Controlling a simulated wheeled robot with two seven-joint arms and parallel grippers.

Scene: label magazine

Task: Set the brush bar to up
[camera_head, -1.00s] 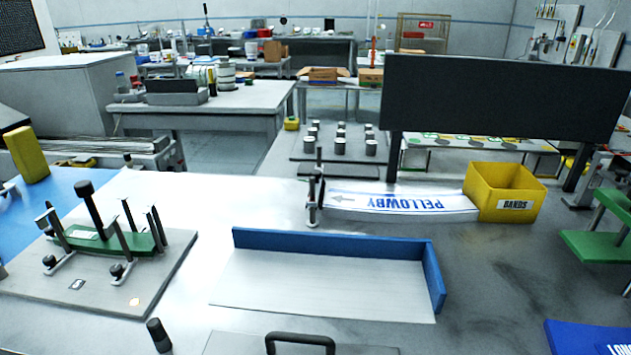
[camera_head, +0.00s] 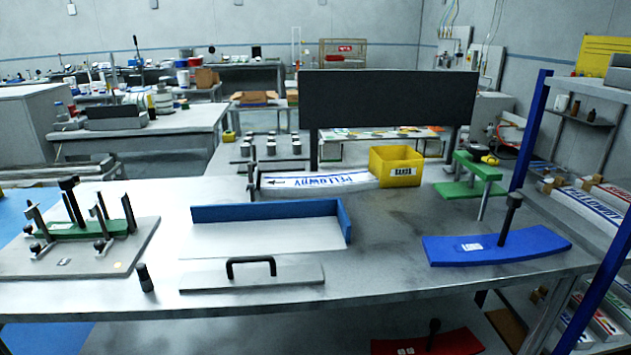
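I cannot tell for sure which part is the brush bar. At the left of the bench, a grey base plate (camera_head: 132,246) carries a green curved piece (camera_head: 85,230) between several upright posts and dark knobs, with a black-handled post (camera_head: 72,203) standing from it. At the front centre lies a flat grey bar (camera_head: 205,277) with a black loop handle (camera_head: 252,266). A white stack marked PELLOWBY (camera_head: 318,182) lies at the back, with a small dark upright bracket (camera_head: 252,180) at its left end. Neither of my grippers is in view.
A blue-walled tray (camera_head: 262,209) sits mid-bench. A yellow BANDS bin (camera_head: 397,168), a green stand (camera_head: 470,187) and a blue curved piece with a black handle (camera_head: 497,246) are to the right. A short black peg (camera_head: 145,278) stands front left. A dark panel (camera_head: 388,98) rises behind.

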